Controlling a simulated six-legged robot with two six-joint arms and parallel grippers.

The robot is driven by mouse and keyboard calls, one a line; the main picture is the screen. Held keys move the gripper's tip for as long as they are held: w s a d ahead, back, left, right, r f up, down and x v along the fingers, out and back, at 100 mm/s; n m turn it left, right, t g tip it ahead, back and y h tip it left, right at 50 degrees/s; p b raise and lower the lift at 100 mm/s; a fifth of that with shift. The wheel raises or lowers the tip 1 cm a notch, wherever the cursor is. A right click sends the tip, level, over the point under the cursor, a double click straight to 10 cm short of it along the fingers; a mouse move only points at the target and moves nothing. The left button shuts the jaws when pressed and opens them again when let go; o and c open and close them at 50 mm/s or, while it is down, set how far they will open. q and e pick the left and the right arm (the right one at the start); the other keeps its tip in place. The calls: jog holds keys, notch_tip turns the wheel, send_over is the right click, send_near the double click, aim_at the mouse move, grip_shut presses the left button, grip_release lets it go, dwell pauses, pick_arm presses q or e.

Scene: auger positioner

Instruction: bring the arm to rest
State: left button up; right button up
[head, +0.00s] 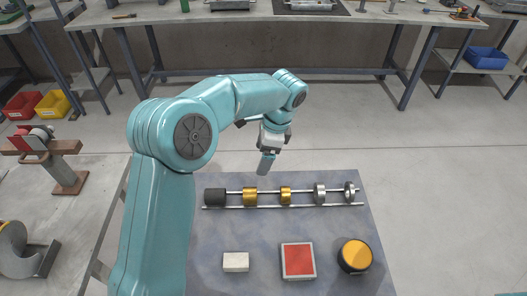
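My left arm rises from the lower left, bends at the elbow and reaches right. Its gripper (265,164) points down above the far edge of the grey table (215,270), beyond the rod. It is seen edge-on, so I cannot tell whether its fingers are apart; nothing shows held in it. My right gripper is out of view. On the table, a thin rod (268,192) carries a black cylinder (215,197), gold collars (250,197) and silver rings (320,194).
Near the table's front are a white block (236,262), a red square pad (298,260) and a yellow-topped black round button (356,255). A red machine on a brown stand (62,172) is at left. A long workbench (240,12) runs along the back. Floor at right is clear.

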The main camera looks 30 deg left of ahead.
pick_arm(q)
jog(key=shift+r, duration=0.3)
